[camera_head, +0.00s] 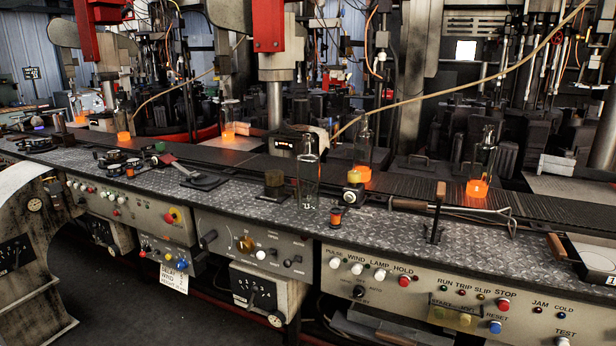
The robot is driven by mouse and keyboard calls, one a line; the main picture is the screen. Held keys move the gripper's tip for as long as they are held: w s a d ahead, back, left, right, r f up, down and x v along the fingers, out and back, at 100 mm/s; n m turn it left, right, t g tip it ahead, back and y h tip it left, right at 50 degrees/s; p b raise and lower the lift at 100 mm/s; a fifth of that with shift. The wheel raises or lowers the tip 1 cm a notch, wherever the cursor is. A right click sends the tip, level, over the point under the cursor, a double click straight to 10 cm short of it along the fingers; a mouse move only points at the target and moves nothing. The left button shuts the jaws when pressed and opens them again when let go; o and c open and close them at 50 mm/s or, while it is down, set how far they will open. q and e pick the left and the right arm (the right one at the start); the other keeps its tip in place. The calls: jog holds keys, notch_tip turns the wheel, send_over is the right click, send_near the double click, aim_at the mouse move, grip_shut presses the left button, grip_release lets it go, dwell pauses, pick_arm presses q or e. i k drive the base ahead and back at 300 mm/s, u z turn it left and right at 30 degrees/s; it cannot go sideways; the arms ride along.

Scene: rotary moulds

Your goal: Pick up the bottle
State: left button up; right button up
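A clear glass bottle (308,178) stands upright on the diamond-plate ledge (262,205), near the middle of the view. Other clear bottles with glowing orange bases stand on the dark conveyor behind: one at the right (482,165), one right of the middle (363,150), one further back (228,122) and one at the far left (122,120). The task does not say which bottle is meant. Neither of my grippers shows in this view.
A wooden-handled tool (450,208) lies further right. Control panels (450,290) front the ledge.

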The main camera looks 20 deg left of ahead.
aim_at(308, 164)
jog(key=u, duration=2.7)
jog(key=i, duration=1.7)
jog(key=z, duration=1.55)
